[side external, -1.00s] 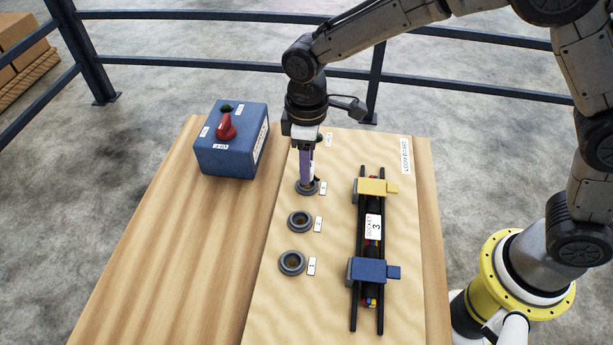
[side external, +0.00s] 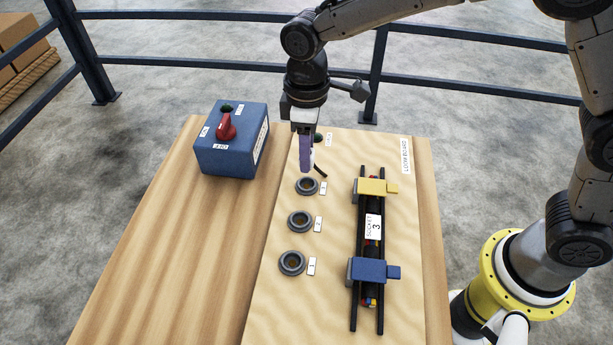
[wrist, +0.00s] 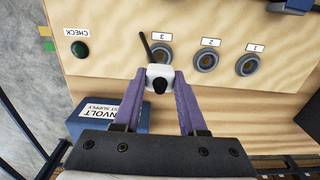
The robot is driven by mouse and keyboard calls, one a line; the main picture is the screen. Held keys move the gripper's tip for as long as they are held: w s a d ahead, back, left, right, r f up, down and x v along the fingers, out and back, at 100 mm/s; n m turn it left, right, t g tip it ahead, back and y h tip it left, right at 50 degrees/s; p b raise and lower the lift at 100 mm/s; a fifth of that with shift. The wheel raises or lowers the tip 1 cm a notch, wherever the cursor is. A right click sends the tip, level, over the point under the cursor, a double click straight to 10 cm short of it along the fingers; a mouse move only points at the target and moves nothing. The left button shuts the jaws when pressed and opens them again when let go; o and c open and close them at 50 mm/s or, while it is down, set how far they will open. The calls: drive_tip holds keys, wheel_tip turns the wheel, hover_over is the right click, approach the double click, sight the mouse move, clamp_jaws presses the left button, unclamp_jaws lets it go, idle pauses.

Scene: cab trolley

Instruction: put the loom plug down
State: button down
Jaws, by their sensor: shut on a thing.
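My gripper (side external: 306,164) has purple fingers and is shut on the loom plug, a small white body with a black round end, in the wrist view (wrist: 160,77). A black lead sticks out from the plug. In the side view the plug is mostly hidden by the fingers, which are just above and apart from the socket labelled 3 (side external: 307,186). Socket 2 (side external: 299,221) and socket 1 (side external: 292,262) are grey rings with open centres, in a row on the pale loom board (side external: 270,310).
A blue supply box (side external: 228,150) with a red knob stands left of the board. A green check lamp (wrist: 80,48) is behind socket 3. At right, black rails (side external: 355,310) carry a yellow clamp (side external: 371,187), a blue clamp (side external: 368,270) and a "SOCKET 3" card (side external: 373,228).

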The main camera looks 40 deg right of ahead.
drive_tip(key=shift+r, duration=0.1)
drive_tip(key=s+a+r, duration=0.2)
drive_tip(key=s+r, duration=0.3)
drive_tip(key=s, duration=0.1)
drive_tip(key=w+a+f, duration=0.2)
drive_tip(key=w, duration=0.1)
drive_tip(key=w+a+f, duration=0.3)
drive_tip(key=w, duration=0.1)
drive_tip(key=w+a+f, duration=0.2)
drive_tip(key=w+f, duration=0.1)
drive_tip(key=shift+w+a+f, duration=0.2)
drive_tip(key=shift+a+f, duration=0.05)
drive_tip(key=shift+a, duration=0.05)
drive_tip(key=shift+w+a+f, duration=0.3)
drive_tip(key=shift+w+f, duration=0.1)
drive_tip(key=shift+f, duration=1.7)
drive_tip(key=shift+f, duration=0.1)
drive_tip(key=shift+c, duration=2.3)
unclamp_jaws()
